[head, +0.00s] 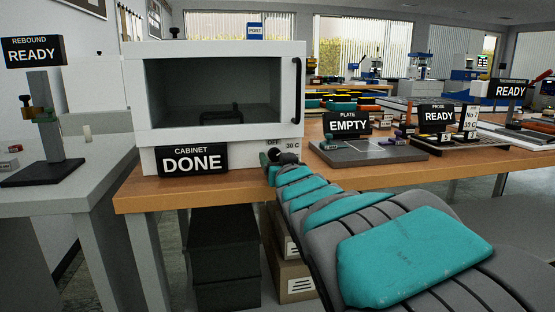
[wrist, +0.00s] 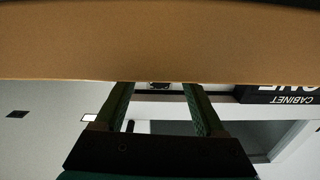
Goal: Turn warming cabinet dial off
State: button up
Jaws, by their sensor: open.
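The white warming cabinet (head: 212,48) stands on the wooden bench in the head view, its glass door closed, with a dark item inside. A sign reading CABINET DONE (head: 192,161) is at its lower front. The small dark dial (head: 275,154) is at the lower right of the cabinet, under the labels OFF and 30 C. My gripper (head: 267,161) is at the dial, partly hidden by my arm. In the upside-down wrist view my gripper (wrist: 157,88) is open, with a small dark patch between its fingertips. I cannot tell the dial's setting or whether the fingers touch it.
The wooden bench edge (head: 150,199) runs close below my gripper and fills the top of the wrist view. A plate (head: 368,152) with an EMPTY sign (head: 348,123) sits to the right. Dark boxes (head: 225,240) and cartons are under the bench. A grey table (head: 55,192) stands left.

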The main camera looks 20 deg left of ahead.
grip_shut()
dwell(0.4)
jog(key=shift+f+n, duration=0.1)
jog(key=shift+n, duration=0.3)
jog(key=shift+n+b, duration=0.55)
jog(key=shift+n, duration=0.05)
jog(key=n, duration=0.2)
jog(key=shift+n+b, duration=0.3)
jog(key=n, duration=0.3)
jog(key=shift+n, duration=2.3)
